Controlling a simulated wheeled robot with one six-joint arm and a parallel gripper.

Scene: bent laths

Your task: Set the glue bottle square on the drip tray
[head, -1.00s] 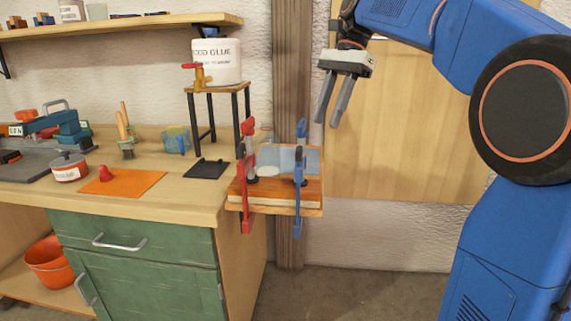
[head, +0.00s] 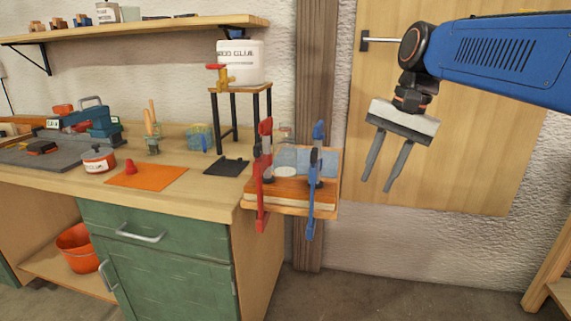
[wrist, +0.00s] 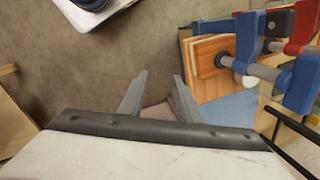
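A large white tub (head: 240,62) with a wood glue label and a red-and-yellow tap stands on a small wooden stand (head: 240,88). A smaller red-and-white pot (head: 98,158) with a glue label sits on the bench; I cannot tell whether either is the glue bottle. A flat black piece (head: 227,166), seemingly the drip tray, lies on the bench in front of the stand with nothing on it. My gripper (head: 376,188) is open and empty, right of the bench before a wooden panel. The wrist view shows its parted fingers (wrist: 160,76) over the floor.
Red (head: 264,175) and blue (head: 314,180) clamps rise from a wooden block at the bench's right end, between my gripper and the black piece. An orange mat (head: 150,178) holds a small red cone. A shelf (head: 140,28) hangs above. Floor right of the bench is clear.

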